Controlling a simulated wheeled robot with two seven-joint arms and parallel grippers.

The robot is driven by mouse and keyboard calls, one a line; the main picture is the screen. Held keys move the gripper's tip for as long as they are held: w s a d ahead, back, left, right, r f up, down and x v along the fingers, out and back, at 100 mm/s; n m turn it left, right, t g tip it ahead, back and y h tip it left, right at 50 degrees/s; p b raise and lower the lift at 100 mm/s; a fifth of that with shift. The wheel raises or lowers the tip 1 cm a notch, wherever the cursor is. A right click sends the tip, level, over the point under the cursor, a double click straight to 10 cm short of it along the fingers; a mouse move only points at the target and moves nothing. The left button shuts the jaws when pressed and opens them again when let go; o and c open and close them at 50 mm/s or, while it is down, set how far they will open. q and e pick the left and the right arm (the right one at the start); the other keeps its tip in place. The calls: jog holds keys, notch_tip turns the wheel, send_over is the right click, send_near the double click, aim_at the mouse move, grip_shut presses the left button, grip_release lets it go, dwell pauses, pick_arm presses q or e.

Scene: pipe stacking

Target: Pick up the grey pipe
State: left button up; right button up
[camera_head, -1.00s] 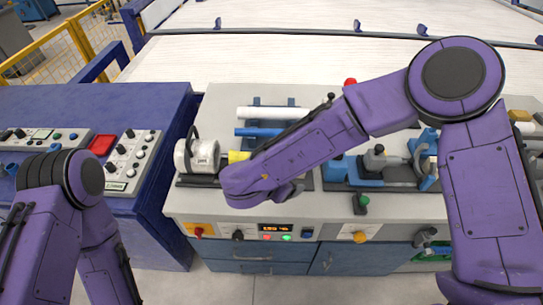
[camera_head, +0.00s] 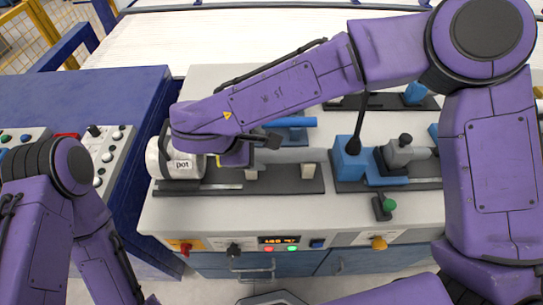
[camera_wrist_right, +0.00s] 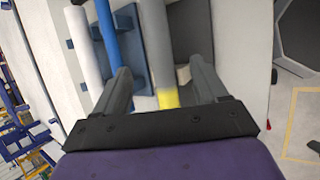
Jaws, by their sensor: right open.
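In the right wrist view, the grey pipe (camera_wrist_right: 159,45) has a yellow band and runs between the fingers. My right gripper (camera_head: 258,146) is over the pipe's left part, and my forearm hides some of it. In the wrist view, the right gripper (camera_wrist_right: 162,72) is open, with a gap on each side of the pipe. I cannot tell how far down the fingers reach. My left arm shows at the lower left; its gripper is out of view.
A blue pipe (camera_head: 295,122) lies behind the grey one. A white pipe (camera_wrist_right: 85,55) shows beside the blue one in the wrist view. A blue clamp fixture (camera_head: 352,160) stands right of the grey pipe. A control panel (camera_head: 280,243) is at the front edge.

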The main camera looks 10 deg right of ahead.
aim_at(271, 154)
jog(key=p+x, duration=0.3)
jog(key=x, duration=0.6)
jog(key=shift+w+f, duration=0.1)
jog(key=shift+w, duration=0.05)
jog(key=shift+w+d+f, duration=0.1)
jog(key=shift+f, duration=0.1)
jog(key=c, duration=1.3)
jog(key=shift+r, duration=0.15)
